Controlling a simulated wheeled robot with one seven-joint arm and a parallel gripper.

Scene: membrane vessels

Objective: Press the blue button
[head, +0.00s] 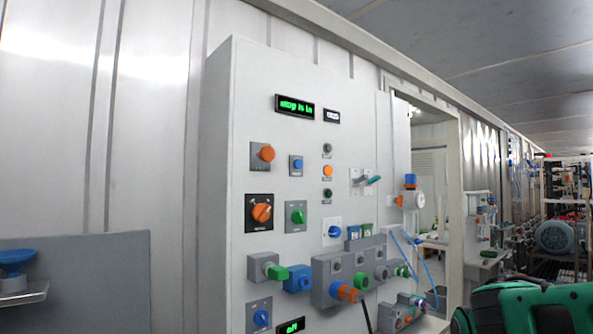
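A small blue button (297,164) sits on a grey square plate, on the upper part of the light grey control panel (350,110). It is right of an orange round knob (266,153) and above a green knob (298,217). Other blue parts are on the panel: a blue knob (334,231), a blue block-shaped part (298,284) and a lower blue knob (261,318). My gripper is not in view. A green and black part at the bottom right looks like my arm, apart from the button in the picture.
Grey boxes with connectors (350,268) stick out from the panel's lower half. A doorway and cluttered equipment lie at the right. The space before the button looks clear.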

